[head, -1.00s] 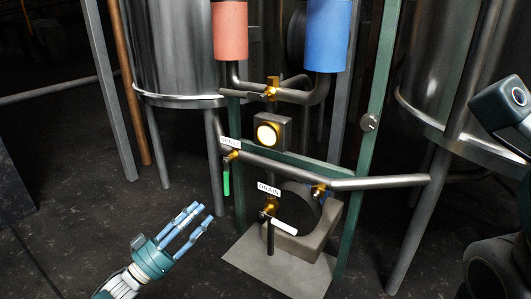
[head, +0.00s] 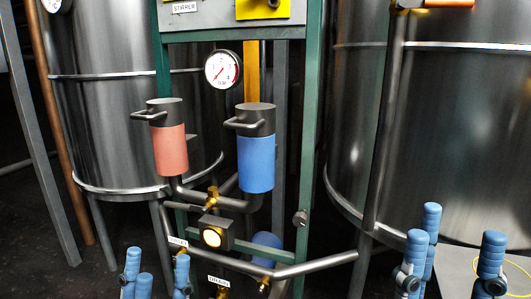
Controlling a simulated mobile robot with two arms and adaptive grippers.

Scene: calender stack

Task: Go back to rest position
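My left gripper (head: 157,264) stands at the bottom left of the head view with its blue fingers pointing up. The fingers are apart, with nothing seen between them. My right gripper (head: 457,243) stands at the bottom right, also with its blue fingers up and spread wide, and it looks empty. The palms of both grippers are cut off by the lower edge of the picture. The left gripper overlaps the lower pipes in the picture; whether it touches them cannot be told.
A green frame (head: 311,130) carries a red canister (head: 169,150), a blue canister (head: 256,162), a pressure gauge (head: 223,69) and a lit yellowish lamp (head: 212,238). Large steel tanks stand left (head: 110,120) and right (head: 460,140). A slanting pipe (head: 315,265) runs low in front.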

